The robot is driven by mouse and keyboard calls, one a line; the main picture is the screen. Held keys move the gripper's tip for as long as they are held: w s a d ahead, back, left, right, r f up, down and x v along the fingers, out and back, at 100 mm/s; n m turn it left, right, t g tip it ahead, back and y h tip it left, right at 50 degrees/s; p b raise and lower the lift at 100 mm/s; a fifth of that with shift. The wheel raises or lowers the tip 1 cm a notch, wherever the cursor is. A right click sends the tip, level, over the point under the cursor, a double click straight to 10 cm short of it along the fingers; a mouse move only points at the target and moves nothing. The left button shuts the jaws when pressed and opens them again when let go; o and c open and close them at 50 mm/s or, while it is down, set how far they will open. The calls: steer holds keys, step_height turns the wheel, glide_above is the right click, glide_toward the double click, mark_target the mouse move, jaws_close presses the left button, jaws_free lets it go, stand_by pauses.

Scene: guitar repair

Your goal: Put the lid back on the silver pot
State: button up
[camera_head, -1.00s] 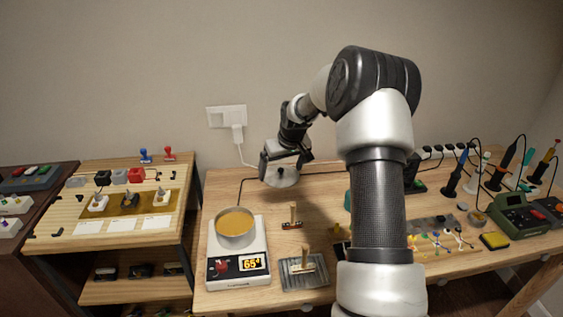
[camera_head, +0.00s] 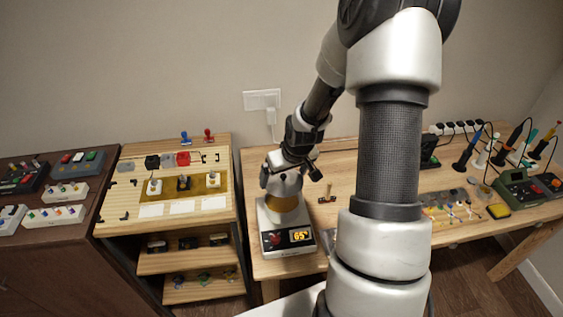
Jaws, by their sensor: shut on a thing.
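My gripper (camera_head: 282,175) is shut on the silver lid (camera_head: 288,187). It holds the lid over the back part of the pot, with the front of the opening still showing. The lid looks tilted. The fingertips are small and partly hidden against the lid, and I cannot tell whether the lid touches the pot's rim.
The scale (camera_head: 272,252) sits at the left front of the wooden workbench (camera_head: 352,150). A small wooden-handled tool (camera_head: 327,196) lies right of the pot. My arm covers the bench middle. A lower shelf unit (camera_head: 135,212) with switches and stamps stands to the left.

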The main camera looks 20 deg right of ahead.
mark_target(284, 188)
steer(key=shift+s+a+r, duration=0.2)
steer(key=shift+s+a, duration=0.2)
steer(key=shift+f, duration=0.15)
steer(key=shift+f+b, duration=2.4)
steer(key=shift+f, duration=0.7)
steer(key=shift+f+b, duration=0.15)
steer(key=shift+b, duration=0.2)
steer(key=o, duration=0.7)
steer(key=shift+r+p, duration=2.65)
steer(key=shift+r, duration=0.9)
